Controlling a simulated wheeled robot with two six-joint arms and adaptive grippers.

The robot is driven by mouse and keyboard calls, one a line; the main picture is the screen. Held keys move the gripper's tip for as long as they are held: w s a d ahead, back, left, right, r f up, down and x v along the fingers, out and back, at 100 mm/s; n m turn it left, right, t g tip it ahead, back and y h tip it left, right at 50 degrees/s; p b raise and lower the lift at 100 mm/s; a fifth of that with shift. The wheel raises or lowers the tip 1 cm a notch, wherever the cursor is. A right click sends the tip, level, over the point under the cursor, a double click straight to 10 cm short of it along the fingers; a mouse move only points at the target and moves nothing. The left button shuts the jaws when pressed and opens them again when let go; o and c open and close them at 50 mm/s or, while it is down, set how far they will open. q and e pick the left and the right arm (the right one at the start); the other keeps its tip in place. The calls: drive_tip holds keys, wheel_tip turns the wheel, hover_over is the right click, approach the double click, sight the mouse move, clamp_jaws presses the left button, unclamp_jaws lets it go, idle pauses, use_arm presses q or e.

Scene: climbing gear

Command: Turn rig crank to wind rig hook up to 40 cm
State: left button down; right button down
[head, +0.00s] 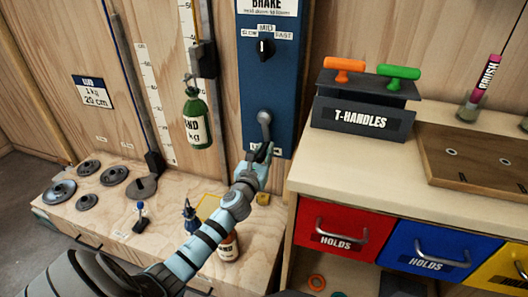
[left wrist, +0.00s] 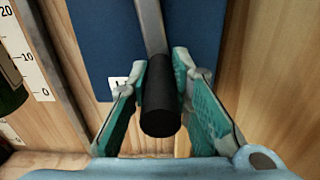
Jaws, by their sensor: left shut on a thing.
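The grey rig crank (head: 264,118) is mounted low on the blue panel (head: 252,85), with its arm hanging down. My left gripper (head: 258,163) is at the crank's lower end. In the left wrist view my left gripper's teal pads (left wrist: 180,105) lie either side of the crank's black grip (left wrist: 161,110), shut on it. A green bottle-shaped weight (head: 195,118) hangs left of the panel, beside a white scale strip (head: 188,20). The rig hook cannot be made out clearly above it. My right gripper is not in view.
A "BRAKE" dial (head: 264,48) sits above the crank. A T-handles box (head: 362,115) stands on the right bench. Several grey weight discs (head: 59,191) and small bottles, including an orange-brown one (head: 228,246), stand on the low bench beside and beneath my left arm.

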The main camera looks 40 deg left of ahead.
use_arm(q)
drive_tip(key=shift+a+m, duration=0.15)
drive_tip(key=shift+m, duration=0.15)
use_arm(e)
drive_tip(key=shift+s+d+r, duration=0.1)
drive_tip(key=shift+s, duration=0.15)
